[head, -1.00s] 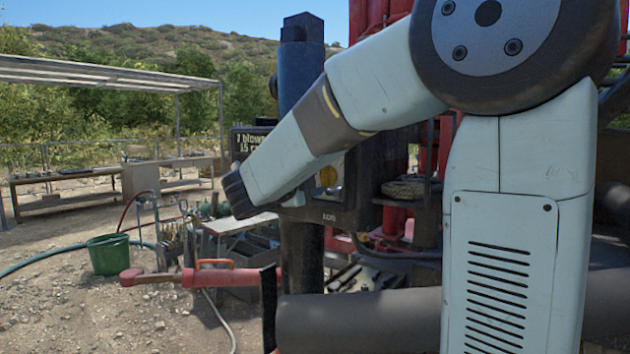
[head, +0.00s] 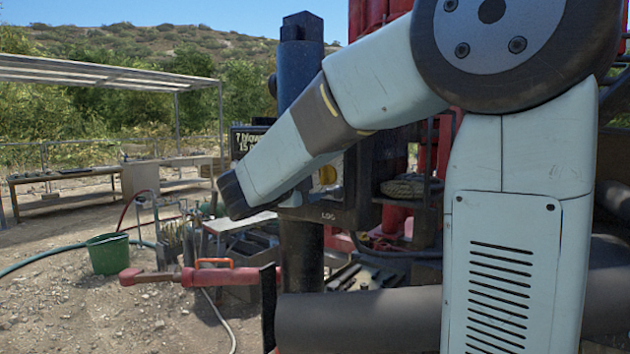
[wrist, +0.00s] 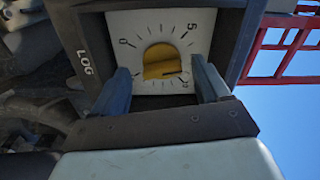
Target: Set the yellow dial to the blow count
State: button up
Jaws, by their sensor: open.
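The yellow dial (wrist: 162,60) sits on a white face (wrist: 205,20) marked 0 and 5, with another number at the lower right too small to read surely. A dark line on the dial points roughly right in the wrist view, toward that lower number. My gripper (wrist: 160,68) is open, one finger on each side of the dial; I cannot tell whether they touch it. In the head view only a bit of the yellow dial (head: 328,175) shows past my arm.
The dial's dark housing is marked LOG (wrist: 86,62) and frames the face closely. A dark upright post (head: 301,255) stands below it.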

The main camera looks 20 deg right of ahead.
jog(key=v, duration=1.3)
jog(key=shift+f, duration=0.1)
